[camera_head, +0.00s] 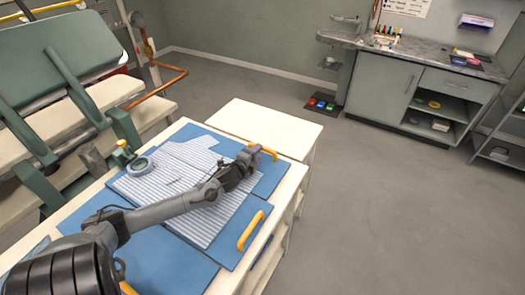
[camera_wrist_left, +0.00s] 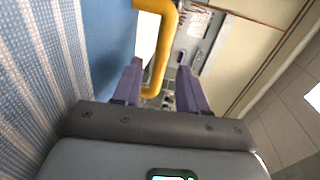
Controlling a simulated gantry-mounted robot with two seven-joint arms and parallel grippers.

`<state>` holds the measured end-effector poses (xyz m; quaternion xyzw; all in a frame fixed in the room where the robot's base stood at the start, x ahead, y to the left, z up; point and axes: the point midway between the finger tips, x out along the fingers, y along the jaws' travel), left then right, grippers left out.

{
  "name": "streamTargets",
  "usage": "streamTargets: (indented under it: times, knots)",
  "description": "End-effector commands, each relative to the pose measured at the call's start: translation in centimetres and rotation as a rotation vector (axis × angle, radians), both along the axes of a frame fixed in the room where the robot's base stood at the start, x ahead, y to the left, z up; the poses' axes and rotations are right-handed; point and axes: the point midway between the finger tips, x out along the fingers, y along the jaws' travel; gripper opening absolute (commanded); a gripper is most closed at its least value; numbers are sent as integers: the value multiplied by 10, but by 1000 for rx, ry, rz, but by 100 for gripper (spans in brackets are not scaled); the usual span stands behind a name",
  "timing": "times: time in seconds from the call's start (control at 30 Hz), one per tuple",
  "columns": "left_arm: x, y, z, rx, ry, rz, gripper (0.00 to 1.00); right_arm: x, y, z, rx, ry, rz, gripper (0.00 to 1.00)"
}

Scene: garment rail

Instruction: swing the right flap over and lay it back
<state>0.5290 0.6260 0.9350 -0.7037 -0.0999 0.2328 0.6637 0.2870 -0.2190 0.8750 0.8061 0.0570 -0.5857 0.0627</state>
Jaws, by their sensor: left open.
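A blue folding board lies on a pale table, with a light striped shirt (camera_head: 212,205) spread flat over its middle. The blue flap (camera_head: 272,180) at the board's far right end lies flat and carries a yellow handle (camera_head: 268,151). Part of the shirt's striped cloth reaches towards that flap. My left gripper (camera_head: 251,158) is open at this handle. In the left wrist view the yellow handle (camera_wrist_left: 157,68) shows between the two purple fingers, apparently not clamped. Part of the flap is hidden behind my left gripper. My right gripper is not in view.
Another blue panel (camera_head: 228,246) with a yellow handle (camera_head: 251,232) lies along the front edge. A round bluish collar-like ring (camera_head: 141,167) sits on the shirt's far left. A pale side table (camera_head: 265,125) adjoins behind. Green padded equipment (camera_head: 60,50) stands left; floor is free at right.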

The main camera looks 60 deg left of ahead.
Motion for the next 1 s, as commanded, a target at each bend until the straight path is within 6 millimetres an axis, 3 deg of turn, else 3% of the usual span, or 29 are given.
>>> streamTargets:
  times: [0.2, 0.4, 0.83, 0.87, 1.0]
  knots:
    - [26, 13, -6, -1, -3, 1, 42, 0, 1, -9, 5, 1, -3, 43]
    - [39, 20, -9, -1, 0, 0, 42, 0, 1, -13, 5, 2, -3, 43]
    - [43, 22, -10, -1, -1, -1, 42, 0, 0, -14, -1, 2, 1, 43]
    - [43, 22, -10, 0, 0, -1, 41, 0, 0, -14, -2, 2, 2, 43]
    - [43, 22, -10, -1, -1, -1, 19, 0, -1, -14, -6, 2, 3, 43]
